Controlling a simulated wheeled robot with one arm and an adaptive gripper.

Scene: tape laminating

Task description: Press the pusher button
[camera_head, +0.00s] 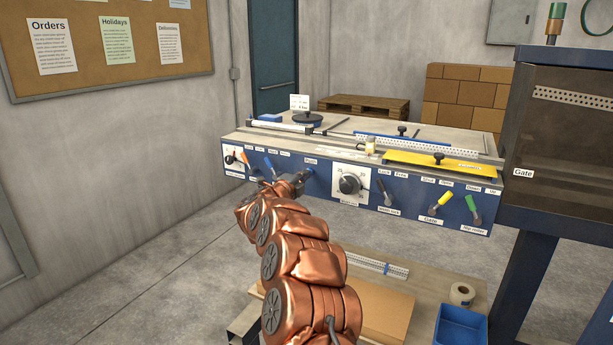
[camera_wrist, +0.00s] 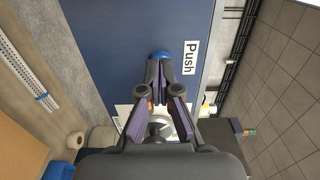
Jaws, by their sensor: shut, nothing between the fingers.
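The pusher button is a blue round knob (camera_wrist: 160,54) beside a white "Push" label (camera_wrist: 189,57) in the wrist view. In the head view the "Push" label (camera_head: 311,161) is on the machine's blue front panel (camera_head: 325,206), just above my gripper's tip. My gripper (camera_wrist: 160,68) is shut and empty, its fingertips together right in front of the button and covering its lower part. In the head view my gripper (camera_head: 301,179) points at the panel under the label. I cannot tell whether the fingertips touch the button.
A black dial on a white plate (camera_head: 350,185) sits just right of my gripper. A lower shelf holds a blue bin (camera_head: 460,325) and a tape roll (camera_head: 462,294).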

